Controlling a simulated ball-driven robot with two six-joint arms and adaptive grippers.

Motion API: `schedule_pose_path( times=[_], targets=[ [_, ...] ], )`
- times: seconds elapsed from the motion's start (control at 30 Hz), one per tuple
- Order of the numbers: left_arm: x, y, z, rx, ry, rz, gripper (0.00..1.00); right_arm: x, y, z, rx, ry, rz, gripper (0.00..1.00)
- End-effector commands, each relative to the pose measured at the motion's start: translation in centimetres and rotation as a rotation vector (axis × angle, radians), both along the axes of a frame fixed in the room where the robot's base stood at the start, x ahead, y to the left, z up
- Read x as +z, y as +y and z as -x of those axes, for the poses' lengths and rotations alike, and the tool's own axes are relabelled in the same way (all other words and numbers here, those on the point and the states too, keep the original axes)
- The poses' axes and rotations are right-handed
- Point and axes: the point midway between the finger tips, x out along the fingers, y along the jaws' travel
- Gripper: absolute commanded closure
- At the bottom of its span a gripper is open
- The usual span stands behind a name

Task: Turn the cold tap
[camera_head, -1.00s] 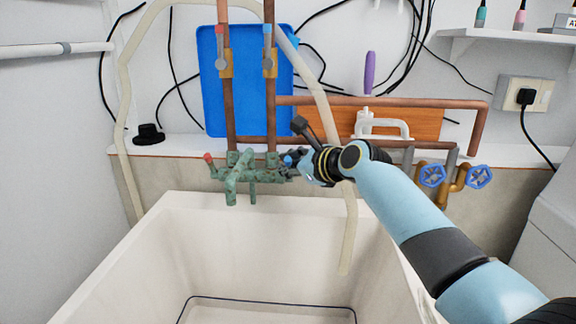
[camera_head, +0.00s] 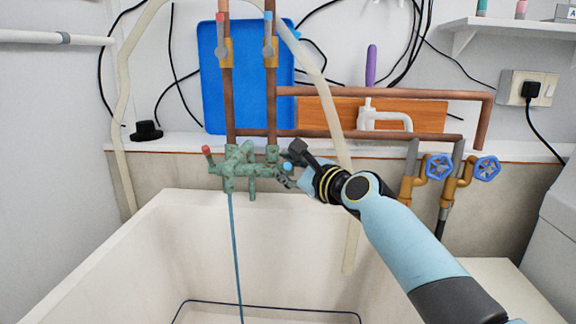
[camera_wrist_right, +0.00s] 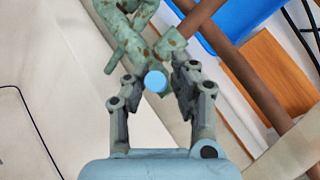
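The green, corroded mixer tap (camera_head: 240,170) stands at the back rim of the sink. Its red-tipped hot handle (camera_head: 207,151) is at the left, and the blue-tipped cold handle (camera_head: 287,166) is at the right. A thin blue stream of water (camera_head: 235,250) runs from the spout into the sink. My right gripper (camera_head: 286,173) is at the cold handle. In the right wrist view the blue tip (camera_wrist_right: 155,81) lies between the spread fingers (camera_wrist_right: 150,84), close to the right finger and apart from the left one. My left gripper is not in view.
The white sink (camera_head: 150,245) lies below the tap. Copper pipes (camera_head: 272,100) rise behind it, in front of a blue board (camera_head: 212,100). A pale hose (camera_head: 348,230) hangs into the sink. Blue wheel valves (camera_head: 438,166) are at the right, near my right arm.

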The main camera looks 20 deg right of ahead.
Motion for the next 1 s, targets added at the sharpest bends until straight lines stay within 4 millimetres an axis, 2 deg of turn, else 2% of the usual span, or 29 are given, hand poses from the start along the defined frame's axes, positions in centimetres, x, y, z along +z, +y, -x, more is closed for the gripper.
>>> schedule_pose_path(
  times=[0.07,0.3,0.43,0.57,0.8,1.0],
  targets=[
    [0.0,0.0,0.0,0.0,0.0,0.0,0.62,0.2,0.0,0.0,-0.001,-0.004,0.001,0.64],
    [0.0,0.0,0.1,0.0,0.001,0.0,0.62,0.4,-0.1,-0.1,-0.002,-0.008,0.001,0.64],
    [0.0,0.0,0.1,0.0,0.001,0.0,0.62,0.4,-0.4,0.8,-0.002,-0.007,0.002,0.64],
    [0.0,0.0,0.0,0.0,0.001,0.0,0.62,0.5,-1.1,3.0,-0.002,-0.006,0.005,0.64],
    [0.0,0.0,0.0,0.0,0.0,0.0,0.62,0.9,-2.6,8.2,-0.001,-0.006,0.006,0.64],
    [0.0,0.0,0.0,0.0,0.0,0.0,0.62,1.1,-3.4,10.8,-0.001,-0.005,0.003,0.64]
  ],
)
